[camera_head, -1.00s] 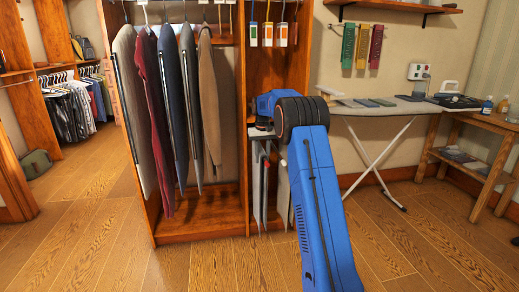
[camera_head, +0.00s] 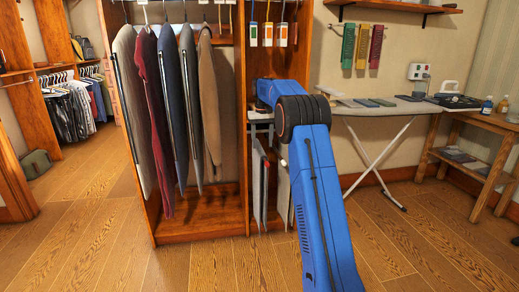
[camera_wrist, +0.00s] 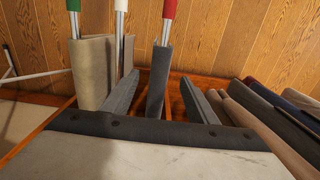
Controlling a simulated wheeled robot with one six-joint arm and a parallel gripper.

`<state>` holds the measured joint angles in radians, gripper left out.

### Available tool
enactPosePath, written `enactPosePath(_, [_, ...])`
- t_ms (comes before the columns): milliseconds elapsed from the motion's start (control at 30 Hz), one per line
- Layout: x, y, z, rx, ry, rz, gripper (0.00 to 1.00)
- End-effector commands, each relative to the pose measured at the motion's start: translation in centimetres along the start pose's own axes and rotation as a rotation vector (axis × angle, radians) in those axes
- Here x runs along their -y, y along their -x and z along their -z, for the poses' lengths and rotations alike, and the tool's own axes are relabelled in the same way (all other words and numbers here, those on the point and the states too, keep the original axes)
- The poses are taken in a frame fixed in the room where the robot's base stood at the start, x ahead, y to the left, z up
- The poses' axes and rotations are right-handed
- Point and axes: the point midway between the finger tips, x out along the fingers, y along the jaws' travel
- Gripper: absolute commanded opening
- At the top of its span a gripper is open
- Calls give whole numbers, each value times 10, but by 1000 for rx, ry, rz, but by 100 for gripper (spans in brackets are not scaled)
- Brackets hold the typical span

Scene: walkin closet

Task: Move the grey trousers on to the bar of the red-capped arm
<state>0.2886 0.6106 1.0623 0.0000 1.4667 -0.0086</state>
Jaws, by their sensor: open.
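The grey trousers (camera_wrist: 158,80) are draped over the metal bar of the red-capped arm (camera_wrist: 165,32) in the wrist view. My gripper (camera_wrist: 160,76) is open, with one finger on each side of these trousers; whether either finger touches them I cannot tell. To the left, a green-capped arm (camera_wrist: 75,26) bears beige trousers (camera_wrist: 92,75). A white-capped arm (camera_wrist: 120,25) stands between, with a pale strip of cloth beside it. In the head view my gripper is hidden by my blue arm, and hanging trousers (camera_head: 259,185) show below it.
Several jackets (camera_head: 170,90) hang to the left of the rack in the head view; their shoulders (camera_wrist: 270,115) are close to the right finger in the wrist view. A wooden upright (camera_head: 243,130) divides the compartments. An ironing board (camera_head: 385,108) stands to the right.

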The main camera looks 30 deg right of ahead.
Motion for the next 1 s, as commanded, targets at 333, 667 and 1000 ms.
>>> enactPosePath(333, [0, 66, 1, -3, 0, 0, 53])
enactPosePath(667, [0, 92, 0, 0, 0, 0, 53])
enactPosePath(1000, [11, 111, -21, -18, 12, 0, 53])
